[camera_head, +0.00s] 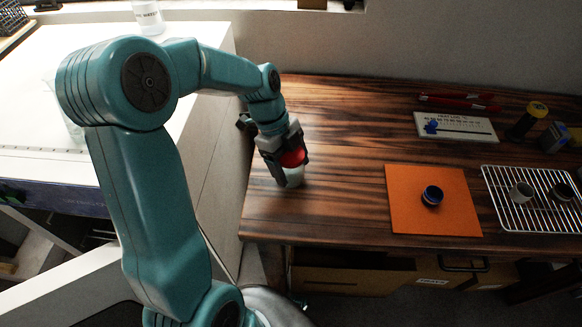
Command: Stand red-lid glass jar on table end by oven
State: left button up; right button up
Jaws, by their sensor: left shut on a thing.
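The glass jar with a red lid (293,159) is in my left gripper (281,170), over the left end of the dark striped wooden table (330,215). The gripper points down and its fingers are closed on either side of the jar, hiding part of it. The red lid and a pale lower part show between the fingers. The jar looks close to upright; I cannot tell whether its base touches the wood. A large white unit (190,160), perhaps the oven, stands left of this table end. My right gripper is out of view.
An orange mat (405,215) with a small dark cup (432,196) lies right of the jar. Further right is a wire rack (507,212) holding small cups. A white sign (455,127) and a dark jar with a yellow top (529,122) stand behind. The wood around the gripper is clear.

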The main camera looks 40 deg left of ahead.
pick_arm(q)
jog(key=shift+f, duration=0.7)
jog(key=shift+r, duration=0.1)
jog(key=o, duration=1.1)
jog(key=shift+a+r, duration=0.1)
jog(key=shift+r, duration=0.05)
jog(key=p+v, duration=0.1)
jog(key=v, duration=1)
jog(key=shift+a+r+p, duration=0.15)
jog(key=shift+r+p, duration=0.15)
